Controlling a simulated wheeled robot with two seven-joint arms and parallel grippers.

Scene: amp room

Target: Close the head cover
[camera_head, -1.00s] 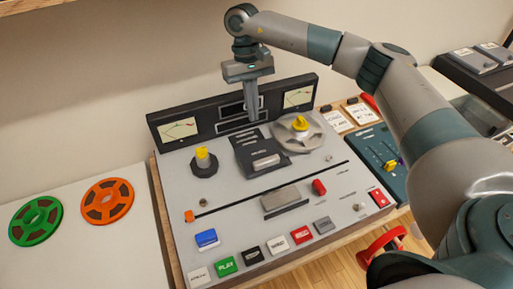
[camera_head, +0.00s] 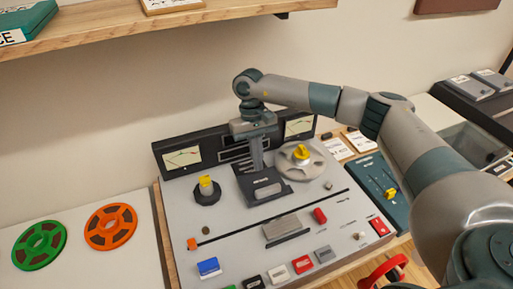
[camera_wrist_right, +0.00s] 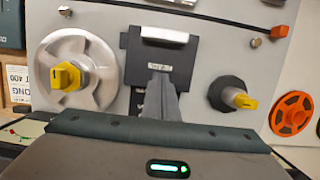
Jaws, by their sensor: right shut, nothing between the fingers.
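The head cover appears to be the dark plate (camera_head: 268,190) with a pale label in the middle of the tape machine; whether it is open or shut is hard to tell. In the right wrist view, the dark plate (camera_wrist_right: 185,60) lies between two yellow-knobbed hubs, with a silver block (camera_wrist_right: 164,34) at its far edge. My right gripper (camera_head: 257,170) is shut and empty, pointing down over the plate's back part. Its fingertips (camera_wrist_right: 160,78) overlap the plate near the label; contact cannot be told. My left gripper is out of view.
Two meters flank the machine's back panel (camera_head: 182,158). Green (camera_head: 40,245) and orange (camera_head: 111,226) reels lie at left. A shelf (camera_head: 160,28) hangs above.

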